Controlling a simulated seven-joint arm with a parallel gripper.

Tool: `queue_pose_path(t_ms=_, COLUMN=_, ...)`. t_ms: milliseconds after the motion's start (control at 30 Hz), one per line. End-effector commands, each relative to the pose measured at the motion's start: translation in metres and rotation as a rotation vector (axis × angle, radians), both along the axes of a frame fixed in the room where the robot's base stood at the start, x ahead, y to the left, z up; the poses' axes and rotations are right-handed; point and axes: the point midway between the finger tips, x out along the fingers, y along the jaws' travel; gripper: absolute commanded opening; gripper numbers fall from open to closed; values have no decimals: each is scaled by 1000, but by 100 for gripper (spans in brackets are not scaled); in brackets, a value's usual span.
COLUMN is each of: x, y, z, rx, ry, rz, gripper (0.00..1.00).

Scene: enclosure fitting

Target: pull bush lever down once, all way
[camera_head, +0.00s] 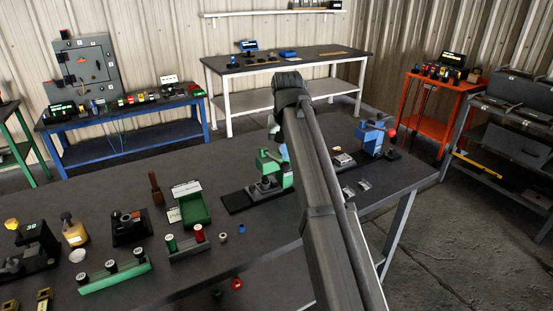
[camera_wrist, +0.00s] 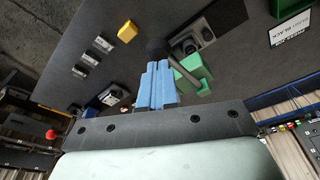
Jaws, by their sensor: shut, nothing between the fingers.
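A green lever press (camera_head: 268,163) stands on a dark base on the near workbench, partly hidden by my arm. In the wrist view its green body (camera_wrist: 192,72) shows with a thin grey lever (camera_wrist: 187,74) ending in a black ball knob (camera_wrist: 157,48). My gripper (camera_wrist: 157,66) has its blue fingers together and empty, with the tips right at the knob. I cannot tell whether they touch it. In the head view the fingers are hidden behind my arm. No label shows which press is the bush one.
A blue press (camera_head: 373,137) with a red knob stands right of my arm. In the wrist view a yellow block (camera_wrist: 127,32) lies near the bench edge.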

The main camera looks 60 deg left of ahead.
Motion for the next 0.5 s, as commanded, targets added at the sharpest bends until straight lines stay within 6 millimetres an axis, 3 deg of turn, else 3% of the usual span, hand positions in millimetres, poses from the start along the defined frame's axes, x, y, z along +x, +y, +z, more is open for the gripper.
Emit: queue_pose_path(t_ms=500, x=0, y=0, z=-13, rx=0, ry=0, rz=0, gripper=0)
